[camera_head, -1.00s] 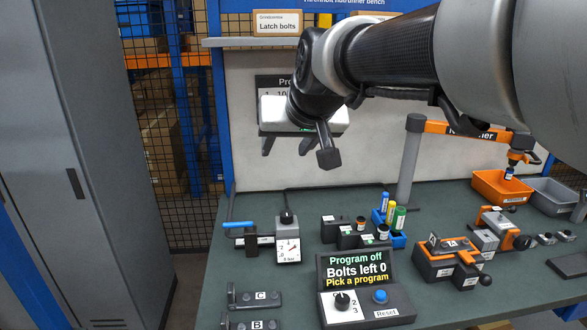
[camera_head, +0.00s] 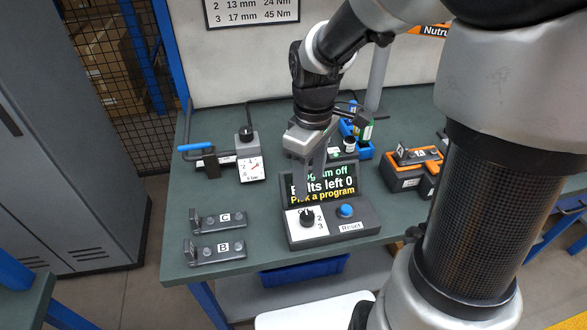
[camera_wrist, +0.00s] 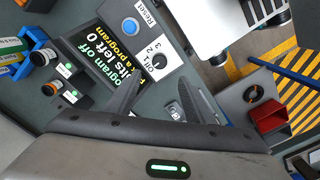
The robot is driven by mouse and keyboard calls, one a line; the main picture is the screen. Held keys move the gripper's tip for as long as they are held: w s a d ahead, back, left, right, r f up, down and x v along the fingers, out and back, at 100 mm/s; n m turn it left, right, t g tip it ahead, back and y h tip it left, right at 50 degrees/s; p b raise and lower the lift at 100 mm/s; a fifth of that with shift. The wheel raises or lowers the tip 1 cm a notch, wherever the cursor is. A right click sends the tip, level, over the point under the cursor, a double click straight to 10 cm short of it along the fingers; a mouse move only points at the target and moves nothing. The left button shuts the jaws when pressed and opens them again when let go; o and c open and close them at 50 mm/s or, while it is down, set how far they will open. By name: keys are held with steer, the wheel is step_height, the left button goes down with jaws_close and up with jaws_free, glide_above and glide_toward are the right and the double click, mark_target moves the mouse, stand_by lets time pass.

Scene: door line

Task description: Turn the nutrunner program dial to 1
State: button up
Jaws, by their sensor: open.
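The nutrunner program dial (camera_head: 306,217) is a small black knob on a white plate at the left of the control box (camera_head: 360,226). The figures 2 and 3 show beside it. The screen (camera_head: 335,183) reads "Program off", "Bolts left 0", "Pick a program", partly covered by my gripper. In the wrist view the dial (camera_wrist: 158,60) lies beyond the fingertips, with Off, 1, 2 and 3 around it. My gripper (camera_head: 307,192) is open and empty, pointing down just above the dial. In the wrist view my gripper (camera_wrist: 158,88) has its fingers apart, with no visible contact with the dial.
A blue Reset button (camera_head: 346,211) sits right of the dial. Brackets marked C (camera_head: 218,220) and B (camera_head: 216,249) lie to the left. A pressure gauge (camera_head: 251,169) stands behind them. An orange and black fixture (camera_head: 411,171) is at right. Bare bench (camera_head: 275,240) lies left of the box.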

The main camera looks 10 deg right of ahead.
mark_target(307, 216)
step_height(307, 216, down, 13)
steer(key=b, duration=0.3)
steer(key=shift+r, duration=0.2)
steer(key=c, duration=1)
steer(key=shift+c, duration=0.2)
steer(key=shift+m, duration=0.3)
steer(key=m+b, duration=0.1)
steer(key=m, duration=0.2)
steer(key=shift+m+b, duration=0.3)
steer(key=shift+m, duration=1.8)
